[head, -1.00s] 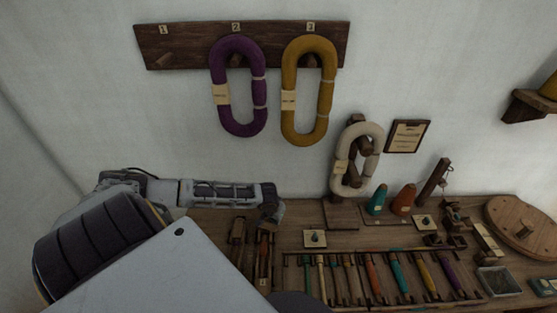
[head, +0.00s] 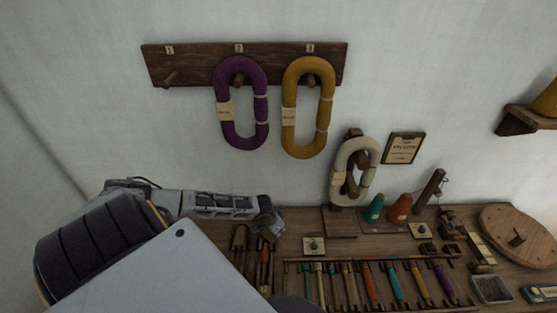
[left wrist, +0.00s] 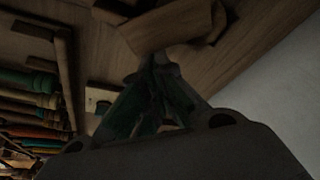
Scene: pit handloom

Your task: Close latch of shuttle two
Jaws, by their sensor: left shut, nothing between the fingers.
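Two dark wooden shuttles lie side by side at the left end of the bench: a left one (head: 239,246) and a right one (head: 264,270) with a small pale number tag at its near end. The tag is too small to read surely, and no latch can be made out. My left gripper (head: 275,224) is shut and empty, at the far end of the shuttles. In the left wrist view its closed fingers (left wrist: 155,75) point at a blurred wooden piece (left wrist: 172,27), close to it; contact cannot be told. My right gripper is not in view.
A rack (head: 375,264) of several coloured bobbins lies right of the shuttles. A small pale square (head: 313,246) with a dark knob sits behind it. The wall is close behind.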

